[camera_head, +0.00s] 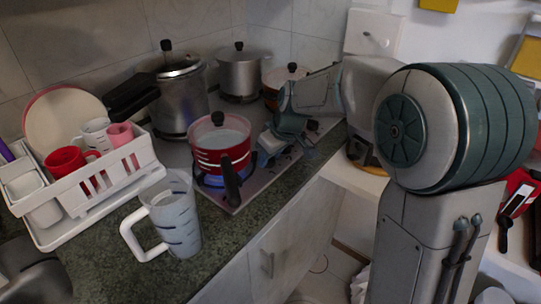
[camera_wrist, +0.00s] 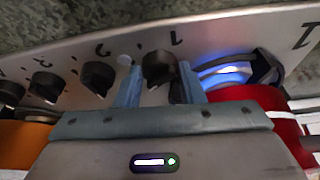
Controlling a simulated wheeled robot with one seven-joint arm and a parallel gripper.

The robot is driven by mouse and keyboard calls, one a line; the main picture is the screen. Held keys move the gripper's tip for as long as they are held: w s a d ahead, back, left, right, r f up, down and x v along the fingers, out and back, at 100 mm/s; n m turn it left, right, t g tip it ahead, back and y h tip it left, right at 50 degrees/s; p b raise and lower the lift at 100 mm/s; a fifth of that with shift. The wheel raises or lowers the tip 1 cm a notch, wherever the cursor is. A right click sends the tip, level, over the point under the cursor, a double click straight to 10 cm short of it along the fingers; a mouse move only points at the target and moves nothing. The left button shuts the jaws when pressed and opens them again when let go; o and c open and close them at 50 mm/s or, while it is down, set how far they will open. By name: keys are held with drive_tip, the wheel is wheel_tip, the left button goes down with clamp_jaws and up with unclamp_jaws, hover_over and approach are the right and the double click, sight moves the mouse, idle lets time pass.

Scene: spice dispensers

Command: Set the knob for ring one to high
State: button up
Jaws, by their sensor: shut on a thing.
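In the wrist view a dark knob (camera_wrist: 158,68) stands on the grey stove panel (camera_wrist: 215,32), beside a mark that looks like a 1. My gripper (camera_wrist: 159,76) has one finger on each side of this knob and is shut on it. The knob's exact pointing angle is hard to read. In the head view my gripper (camera_head: 284,140) is at the right edge of the stove, and it largely hides the knobs there. A blue flame glow (camera_wrist: 226,72) shows beside the knob in the wrist view, next to a red pot (camera_wrist: 250,98).
More dark knobs (camera_wrist: 97,77) lie left of the held one. In the head view the red pot (camera_head: 221,162) sits with its handle toward the front. A measuring jug (camera_head: 178,222) and a white dish rack (camera_head: 88,203) stand on the counter. Metal pots (camera_head: 240,72) stand behind.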

drive_tip(key=o, duration=1)
drive_tip(key=shift+r, duration=0.15)
drive_tip(key=v, duration=1.3)
drive_tip(key=shift+d+r+p, duration=0.2)
drive_tip(key=shift+r+p, duration=0.05)
drive_tip(key=shift+p, duration=0.05)
drive_tip(key=shift+s, duration=0.15)
drive_tip(key=s+d+f+m+h+p, duration=0.1)
drive_tip(key=s+d+f+m+p, duration=0.1)
drive_tip(key=s, duration=0.5)
drive_tip(key=s+d+f+m+h+p, duration=0.1)
drive_tip(key=s+d+m, duration=0.3)
drive_tip(key=s+d, duration=0.2)
drive_tip(key=s+d+f+m+h+p, duration=0.1)
drive_tip(key=s+d+f+m+p, duration=0.1)
drive_tip(key=s, duration=0.6)
drive_tip(key=shift+s+d+f+m+p, duration=0.25)
drive_tip(key=shift+d+f+m+p, duration=0.1)
drive_tip(key=shift+d+m, duration=0.55)
